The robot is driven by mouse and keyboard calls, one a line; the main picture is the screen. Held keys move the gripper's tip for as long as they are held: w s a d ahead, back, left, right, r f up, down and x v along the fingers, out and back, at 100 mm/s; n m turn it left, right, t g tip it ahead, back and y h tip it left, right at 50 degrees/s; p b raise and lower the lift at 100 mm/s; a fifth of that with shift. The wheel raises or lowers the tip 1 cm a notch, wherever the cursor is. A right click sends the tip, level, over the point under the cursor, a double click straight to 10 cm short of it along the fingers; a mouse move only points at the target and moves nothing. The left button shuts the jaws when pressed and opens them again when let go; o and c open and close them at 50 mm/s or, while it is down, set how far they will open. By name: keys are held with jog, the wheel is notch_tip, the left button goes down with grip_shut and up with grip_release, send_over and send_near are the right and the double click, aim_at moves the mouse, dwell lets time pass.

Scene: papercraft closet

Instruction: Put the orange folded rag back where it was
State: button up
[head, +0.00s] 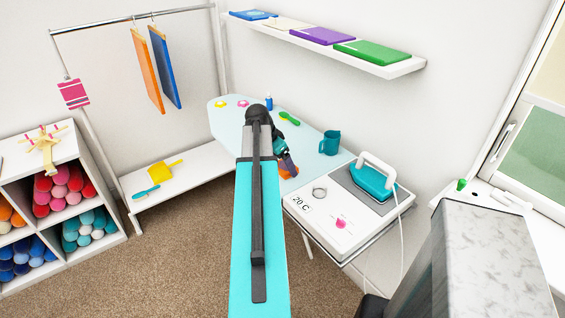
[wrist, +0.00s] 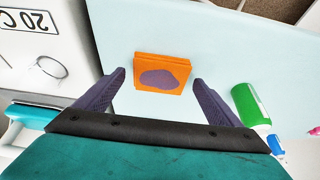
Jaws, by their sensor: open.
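The orange folded rag (wrist: 151,86) lies flat on the pale blue ironing board (wrist: 220,30), with a purple-grey patch on its top. In the wrist view it sits between and just beyond the two fingertips of my gripper (wrist: 159,78), with clear space on both sides. My gripper is open and empty above the board. In the head view the rag (head: 288,170) shows only as a small orange piece beside my gripper (head: 289,165); my arm hides the rest.
The iron (head: 372,180) stands on a white station at the board's right end. A wall shelf (head: 405,67) holds several folded cloths. A low white bench (head: 195,173) is at left.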

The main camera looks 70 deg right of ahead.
jog(key=b+v, duration=0.2)
jog(key=v, duration=1)
jog(key=shift+s, duration=0.1)
dwell(0.8)
jog(key=w+a+f+n+y, duration=0.1)
jog(key=w+a+f+n, duration=0.4)
jog(key=w+a+f, duration=0.6)
jog(key=w+a+f+n+y, duration=0.1)
jog(key=w+a+f+n, duration=0.4)
jog(key=a+f, duration=0.7)
jog(key=w+a+f+n+y, duration=0.15)
jog(key=a+f+n, duration=0.35)
jog(key=a+f, duration=1)
jog(key=s+a+f+n+g, duration=0.1)
jog(key=s+a+f+n, duration=0.2)
jog(key=s+a+f, duration=0.2)
jog(key=s+a+f+n+g, duration=0.1)
jog(key=s+a+f+n, duration=0.2)
jog(key=a, duration=0.8)
jog(key=s+a+f+n+g, duration=0.1)
jog(key=s+a+f+n, duration=0.2)
jog(key=s+a+f, duration=0.4)
jog(key=shift+s+a+f+n, duration=0.3)
jog(key=shift+s+a+n, duration=0.15)
jog(key=shift+s, duration=0.6)
